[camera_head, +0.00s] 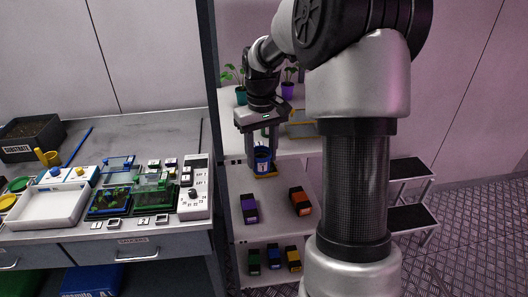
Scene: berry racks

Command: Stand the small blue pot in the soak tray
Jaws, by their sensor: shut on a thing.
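A shallow white tray (45,222), apparently the soak tray, lies on the bench at the left and looks empty. My gripper is well to the right of this tray.
Purple (249,208) and orange (300,201) blocks sit on the middle shelf, with several more blocks below. Potted plants stand on the top shelf. Seedling trays (110,202) and a white panel with a dial (194,190) lie between tray and rack. A dark post (211,90) separates bench and rack.

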